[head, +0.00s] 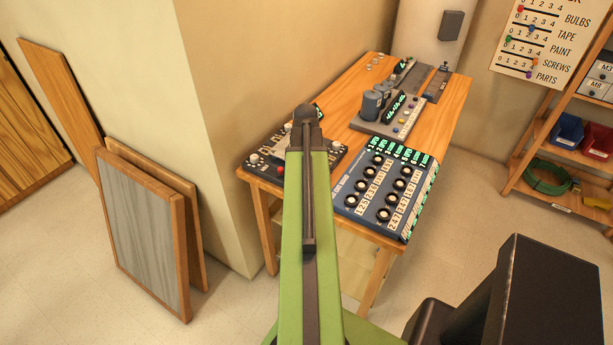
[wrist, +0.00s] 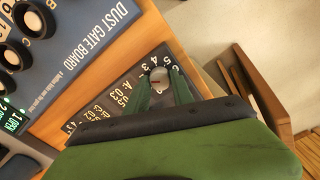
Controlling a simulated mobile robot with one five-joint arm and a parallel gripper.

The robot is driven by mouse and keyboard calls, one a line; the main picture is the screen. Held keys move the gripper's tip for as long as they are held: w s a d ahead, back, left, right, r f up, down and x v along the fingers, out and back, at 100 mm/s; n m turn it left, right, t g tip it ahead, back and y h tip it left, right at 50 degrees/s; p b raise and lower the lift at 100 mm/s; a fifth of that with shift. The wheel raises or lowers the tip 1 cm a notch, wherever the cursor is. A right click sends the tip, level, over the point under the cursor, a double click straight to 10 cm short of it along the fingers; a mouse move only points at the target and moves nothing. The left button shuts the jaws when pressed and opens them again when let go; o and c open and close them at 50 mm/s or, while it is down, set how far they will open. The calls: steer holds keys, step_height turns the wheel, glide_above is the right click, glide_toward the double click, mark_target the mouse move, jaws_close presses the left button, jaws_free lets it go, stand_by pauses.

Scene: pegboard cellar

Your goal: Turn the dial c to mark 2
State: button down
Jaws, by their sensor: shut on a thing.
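The dial sits on a dark panel (wrist: 105,100) with white digits around the dial; 3, 4 and 5 seem readable. Its letter and exact setting are too small to tell. In the head view the dark panel (head: 329,157) lies at the bench's near left end, and my arm covers its middle; the dial and fingertips are hidden there.
The blue dust gate board (head: 373,214) with several black knobs lies right of the dark panel on the wooden bench (head: 452,103). A grey unit with cylinders (head: 373,103) stands behind. A wall corner is close on the left. Framed boards (head: 146,230) lean there.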

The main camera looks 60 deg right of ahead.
steer(key=shift+s+n, duration=0.15)
steer(key=shift+n, duration=0.85)
steer(key=c, duration=1.1)
jaws_free()
step_height(320, 180, up, 18)
steer(key=p, duration=1.7)
steer(key=shift+f, duration=0.25)
